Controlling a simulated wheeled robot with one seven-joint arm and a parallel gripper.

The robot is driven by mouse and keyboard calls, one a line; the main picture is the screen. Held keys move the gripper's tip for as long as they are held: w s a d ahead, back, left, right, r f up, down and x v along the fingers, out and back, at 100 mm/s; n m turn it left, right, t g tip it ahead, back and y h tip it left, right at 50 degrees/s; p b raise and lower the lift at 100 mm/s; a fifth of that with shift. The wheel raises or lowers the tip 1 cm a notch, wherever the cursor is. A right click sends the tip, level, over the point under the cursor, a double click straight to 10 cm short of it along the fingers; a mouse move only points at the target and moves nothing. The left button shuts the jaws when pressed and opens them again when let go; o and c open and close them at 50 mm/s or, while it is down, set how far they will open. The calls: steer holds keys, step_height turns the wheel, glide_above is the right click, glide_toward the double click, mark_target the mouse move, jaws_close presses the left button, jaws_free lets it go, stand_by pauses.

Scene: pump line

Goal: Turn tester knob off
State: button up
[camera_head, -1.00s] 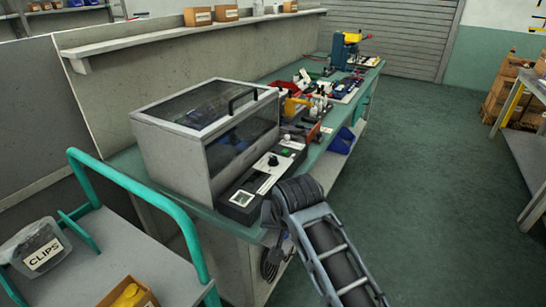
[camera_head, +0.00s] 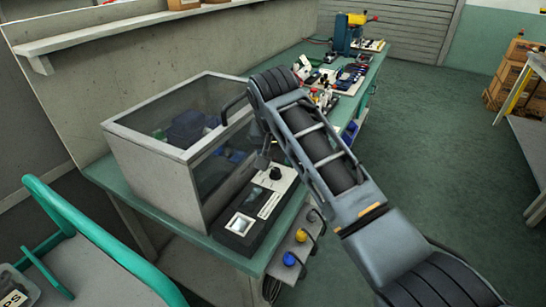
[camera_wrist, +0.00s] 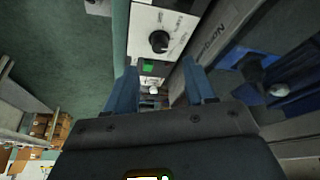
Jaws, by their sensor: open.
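The tester is a grey box with clear panels (camera_head: 165,160) on the bench, with a control strip (camera_head: 262,203) along its front. In the head view my wrist hides part of the strip.
The lid handle (camera_head: 235,106) stands close beside my wrist. A green-railed cart (camera_head: 100,232) is at the lower left. Blue and yellow knobs (camera_head: 289,259) are on the bench's front. Tools and parts (camera_head: 350,75) fill the bench further back.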

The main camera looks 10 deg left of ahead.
mark_target(276, 170)
steer(key=shift+x, duration=3.8)
steer(key=shift+c, duration=0.2)
jaws_close()
